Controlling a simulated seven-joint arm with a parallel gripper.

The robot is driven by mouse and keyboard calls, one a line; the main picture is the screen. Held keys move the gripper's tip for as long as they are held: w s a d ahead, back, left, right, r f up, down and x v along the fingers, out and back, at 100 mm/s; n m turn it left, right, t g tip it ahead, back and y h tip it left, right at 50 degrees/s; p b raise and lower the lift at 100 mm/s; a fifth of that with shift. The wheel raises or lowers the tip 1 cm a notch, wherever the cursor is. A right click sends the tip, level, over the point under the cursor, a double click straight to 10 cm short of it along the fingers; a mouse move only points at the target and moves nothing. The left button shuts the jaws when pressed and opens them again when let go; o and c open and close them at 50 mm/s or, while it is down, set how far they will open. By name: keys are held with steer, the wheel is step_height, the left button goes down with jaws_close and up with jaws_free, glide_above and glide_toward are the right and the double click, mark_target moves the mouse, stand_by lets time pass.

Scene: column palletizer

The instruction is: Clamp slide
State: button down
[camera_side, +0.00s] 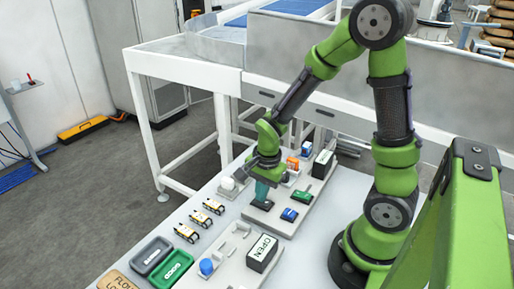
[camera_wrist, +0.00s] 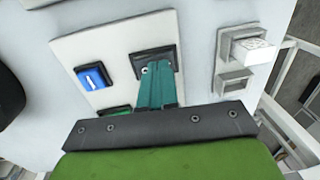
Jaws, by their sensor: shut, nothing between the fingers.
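My gripper (camera_side: 261,203) has teal fingers pointing down, closed together. In the wrist view its fingertips (camera_wrist: 157,70) are at a black square fitting (camera_wrist: 169,56) on a pale panel (camera_wrist: 118,48); I cannot tell if they press on it. A blue rocker (camera_wrist: 93,76) and a partly hidden green piece (camera_wrist: 115,111) are on the same panel. A grey bracket pair (camera_wrist: 235,84) with a white block (camera_wrist: 252,48) stands to the right in the wrist view. I cannot tell which part is the clamp slide.
A board with a blue knob (camera_side: 206,267) and a black block with an OPEN label (camera_side: 262,252) lies in front. Several small yellow-black parts (camera_side: 200,218), a grey tray (camera_side: 151,254) and a green tray (camera_side: 171,269) are to the left. Orange and blue blocks stand behind.

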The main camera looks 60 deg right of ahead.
steer(key=shift+s, duration=0.1)
step_height(320, 180, up, 14)
steer(key=w, duration=0.2)
stand_by(0.5)
steer(key=shift+w, duration=0.1)
steer(key=s+a+r+n+t+y, duration=0.2)
steer(key=s+a+r+n+t, duration=0.4)
steer(key=n, duration=0.8)
steer(key=shift+s+a+r, duration=0.25)
steer(key=shift+s+a, duration=0.15)
steer(key=shift+s, duration=0.7)
